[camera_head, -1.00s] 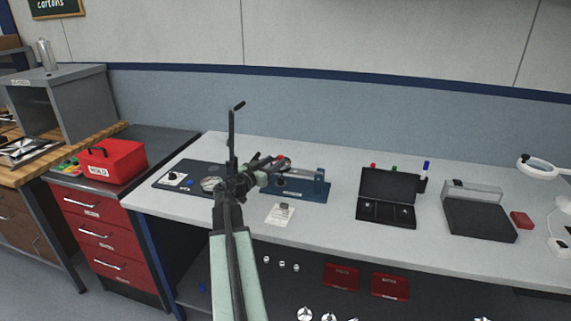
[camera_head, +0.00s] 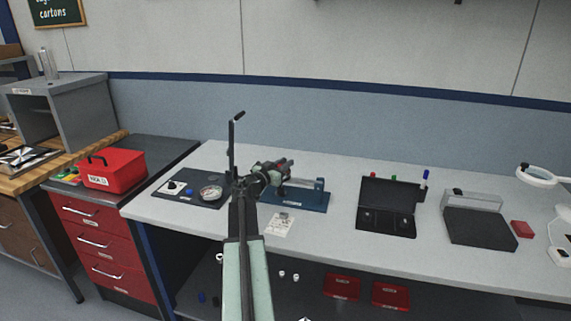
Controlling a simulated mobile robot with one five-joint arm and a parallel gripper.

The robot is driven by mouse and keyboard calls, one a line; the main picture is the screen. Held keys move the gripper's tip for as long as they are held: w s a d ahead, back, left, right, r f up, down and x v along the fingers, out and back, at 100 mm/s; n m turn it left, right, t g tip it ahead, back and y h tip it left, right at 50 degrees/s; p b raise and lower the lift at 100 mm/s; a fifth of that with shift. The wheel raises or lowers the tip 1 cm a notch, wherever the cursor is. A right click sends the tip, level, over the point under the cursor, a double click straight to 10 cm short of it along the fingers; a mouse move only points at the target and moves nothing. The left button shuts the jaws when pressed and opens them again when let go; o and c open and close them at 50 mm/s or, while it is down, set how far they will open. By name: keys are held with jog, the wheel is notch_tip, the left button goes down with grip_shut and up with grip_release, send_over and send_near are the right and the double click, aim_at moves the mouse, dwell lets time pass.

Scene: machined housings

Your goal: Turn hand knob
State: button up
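A blue fixture (camera_head: 312,200) stands on the grey-white bench, with a raised upright block (camera_head: 319,185) at its right end. My gripper (camera_head: 285,166) is over the left part of this fixture, and it hides that part. I cannot tell whether it touches anything there, or whether its fingers are apart. A dark panel (camera_head: 205,201) lies to the left of my arm. It carries a white plate with a small black knob (camera_head: 172,185), a blue button (camera_head: 189,191) and a round dial gauge (camera_head: 210,193). I cannot tell which part is the hand knob.
A white card (camera_head: 279,226) with a small grey piece lies in front of the fixture. An open black case (camera_head: 387,222) and a dark box (camera_head: 478,224) stand to the right. A red toolbox (camera_head: 112,170) sits at the left. Bare bench separates these things.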

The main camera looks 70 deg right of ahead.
grip_shut()
jog(key=shift+g, duration=0.3)
jog(key=shift+s, duration=0.1)
jog(key=o, duration=0.8)
grip_release()
jog(key=v, duration=0.7)
jog(key=shift+a, duration=0.35)
